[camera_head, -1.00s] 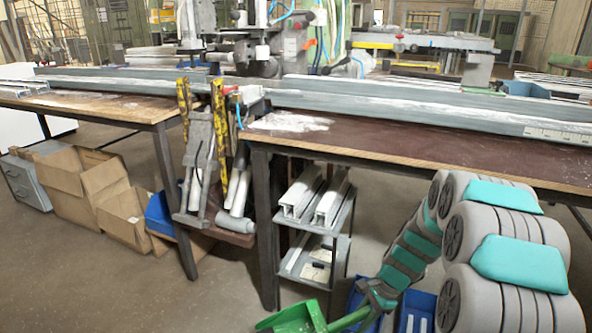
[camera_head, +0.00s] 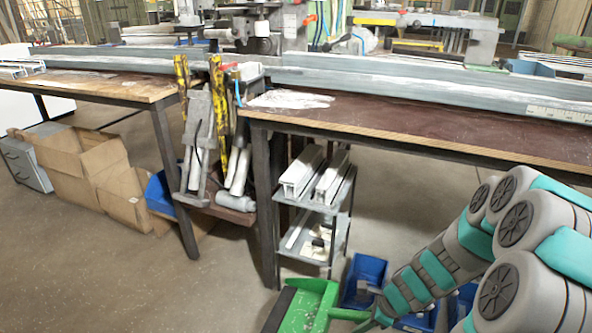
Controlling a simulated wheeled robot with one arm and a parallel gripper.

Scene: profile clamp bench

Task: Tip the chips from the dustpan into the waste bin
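The green dustpan (camera_head: 310,304) shows at the bottom of the head view, cut off by the lower edge, with a dark strip along its left side. Its green handle (camera_head: 347,314) runs right to my gripper (camera_head: 376,310), which appears closed around it; the fingers are small and partly cut off. No bin is clearly marked as the waste bin. An open blue bin (camera_head: 365,272) stands on the floor just behind and right of the dustpan.
A workbench (camera_head: 430,130) with a long metal profile crosses the view. Under it stands a shelf rack (camera_head: 312,218) with white profiles. Cardboard boxes (camera_head: 78,165) and another blue bin (camera_head: 160,192) stand at the left. The floor at front left is clear.

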